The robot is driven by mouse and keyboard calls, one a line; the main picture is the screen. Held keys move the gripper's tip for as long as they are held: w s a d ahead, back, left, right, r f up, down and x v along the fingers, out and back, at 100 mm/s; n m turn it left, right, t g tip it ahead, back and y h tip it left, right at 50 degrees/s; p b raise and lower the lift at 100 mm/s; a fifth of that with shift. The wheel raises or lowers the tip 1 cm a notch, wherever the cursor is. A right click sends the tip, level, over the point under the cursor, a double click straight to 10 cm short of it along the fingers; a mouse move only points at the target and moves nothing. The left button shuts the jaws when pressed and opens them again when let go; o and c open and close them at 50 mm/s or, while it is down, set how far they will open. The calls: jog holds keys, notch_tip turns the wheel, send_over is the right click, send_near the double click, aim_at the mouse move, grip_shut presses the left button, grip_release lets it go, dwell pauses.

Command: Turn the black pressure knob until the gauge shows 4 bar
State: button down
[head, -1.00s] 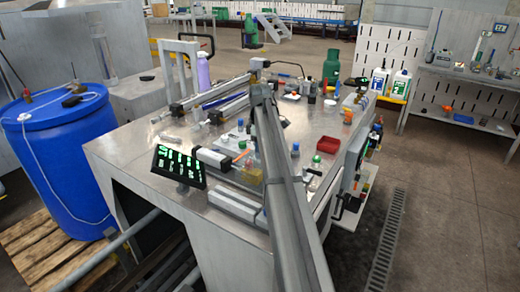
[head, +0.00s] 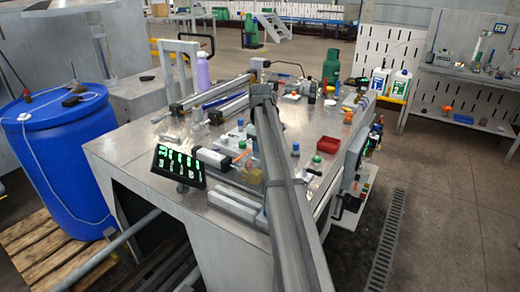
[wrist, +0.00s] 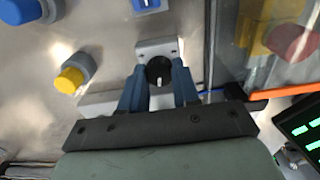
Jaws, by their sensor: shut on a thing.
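The black pressure knob (wrist: 159,71) shows in the wrist view, with a white mark on its face, in front of a small light-grey mount. My gripper (wrist: 158,84) has its two blue fingers on either side of the knob and is shut on it. In the head view my arm reaches over the bench and hides the knob and fingers. No gauge dial can be made out. A black display with green digits (head: 178,166) stands at the bench's front left; its digits are too small to read surely. Its edge also shows in the wrist view (wrist: 303,132).
A yellow button on a blue-grey base (wrist: 72,77) and a blue part (wrist: 148,4) lie near the knob. A clear panel (wrist: 236,45) stands to its right. The metal bench (head: 135,148) carries several small parts and a red tray (head: 328,145). A blue drum (head: 58,165) stands left.

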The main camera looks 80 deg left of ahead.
jog(key=c, duration=0.8)
grip_release()
notch_tip(320, 180, up, 14)
jog(key=shift+f, duration=0.1)
jog(key=shift+w, duration=0.1)
dwell(0.4)
